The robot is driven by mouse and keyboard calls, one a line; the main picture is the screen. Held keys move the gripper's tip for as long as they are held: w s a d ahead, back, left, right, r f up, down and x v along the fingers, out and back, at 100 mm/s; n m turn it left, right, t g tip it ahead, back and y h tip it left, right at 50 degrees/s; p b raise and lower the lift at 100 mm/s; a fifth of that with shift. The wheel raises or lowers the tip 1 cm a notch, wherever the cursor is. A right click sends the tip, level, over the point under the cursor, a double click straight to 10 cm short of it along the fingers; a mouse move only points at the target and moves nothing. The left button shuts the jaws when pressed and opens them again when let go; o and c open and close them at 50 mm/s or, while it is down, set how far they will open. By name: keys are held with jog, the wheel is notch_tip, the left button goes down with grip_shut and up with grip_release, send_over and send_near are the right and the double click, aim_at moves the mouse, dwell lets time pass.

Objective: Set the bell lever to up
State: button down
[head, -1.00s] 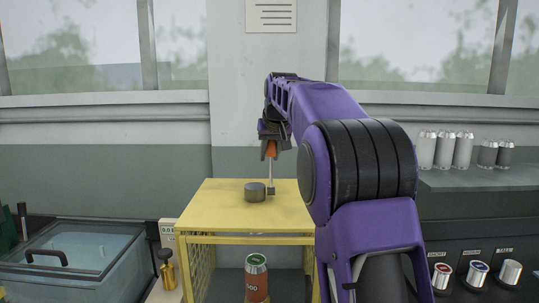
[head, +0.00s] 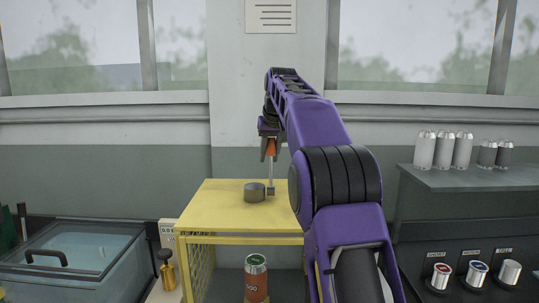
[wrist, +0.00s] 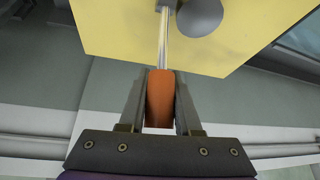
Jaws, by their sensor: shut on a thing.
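The bell lever (head: 271,176) is a thin metal rod with an orange handle (wrist: 160,98), standing about upright from a small grey block on top of the yellow stand (head: 220,211). The round grey bell (head: 254,193) sits just left of its foot in the head view. The bell shows beside the rod in the wrist view (wrist: 199,16). My gripper (head: 270,158) is above the stand, its fingers on both sides of the orange handle and shut on it. The wrist view shows the handle between the fingers (wrist: 161,74).
A green-topped can (head: 256,280) stands inside the yellow stand. A glass-lidded box (head: 75,255) is at the left, near a brass-coloured piece (head: 167,270). My arm hides the stand's right side.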

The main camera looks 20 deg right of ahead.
jog(key=c, duration=0.6)
grip_release()
jog(key=shift+w, duration=0.1)
jog(key=v, duration=1.2)
